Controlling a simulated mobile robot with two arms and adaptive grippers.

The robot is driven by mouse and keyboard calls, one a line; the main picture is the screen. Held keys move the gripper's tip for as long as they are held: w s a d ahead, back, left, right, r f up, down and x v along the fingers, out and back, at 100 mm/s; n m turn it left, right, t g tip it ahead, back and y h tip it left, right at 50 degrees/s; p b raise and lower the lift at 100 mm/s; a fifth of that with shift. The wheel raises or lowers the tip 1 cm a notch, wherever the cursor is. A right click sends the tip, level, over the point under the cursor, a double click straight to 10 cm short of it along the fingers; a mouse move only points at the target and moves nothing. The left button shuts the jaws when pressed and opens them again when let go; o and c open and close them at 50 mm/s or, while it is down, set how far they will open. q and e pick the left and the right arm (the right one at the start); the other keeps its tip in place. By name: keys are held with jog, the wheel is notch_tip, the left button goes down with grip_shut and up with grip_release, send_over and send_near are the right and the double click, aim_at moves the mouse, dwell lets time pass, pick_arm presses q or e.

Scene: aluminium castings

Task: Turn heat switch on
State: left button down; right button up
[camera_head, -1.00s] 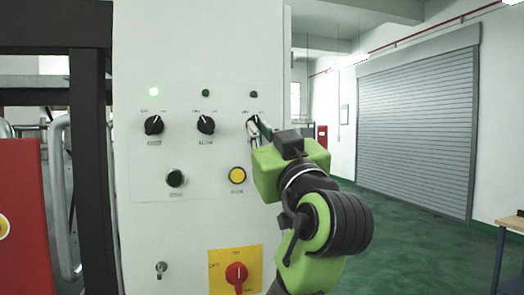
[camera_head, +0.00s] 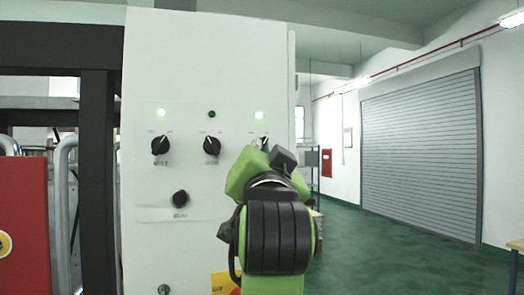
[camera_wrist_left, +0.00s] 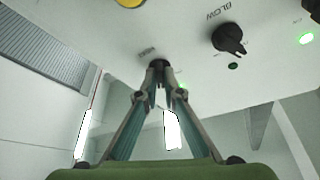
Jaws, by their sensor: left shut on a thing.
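The heat switch is the rightmost of three black knobs on the white panel (camera_head: 215,180). In the head view only a bit of it shows above my gripper. In the left wrist view the heat switch (camera_wrist_left: 158,64) sits between the fingertips, beside a small blurred label. My left gripper (camera_wrist_left: 158,76) is shut on this knob, one finger on each side. In the head view the green wrist hides most of the fingers. The lamp (camera_head: 259,115) above the heat switch glows green. My right gripper is not in view.
The blow knob (camera_head: 211,146) and a left knob (camera_head: 160,146) are close by. The left lamp (camera_head: 162,113) is lit; the middle lamp (camera_head: 212,114) is dark. A black button (camera_head: 180,198) sits lower. My arm hides the yellow button and most of the yellow switch plate (camera_head: 221,283).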

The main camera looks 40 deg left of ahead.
pick_arm(q)
jog(key=shift+r, duration=0.2)
dwell(0.3)
jog(key=c, duration=2.2)
grip_release()
jog(key=shift+f, duration=0.1)
jog(key=v, duration=1.2)
jog(key=shift+f, duration=0.15)
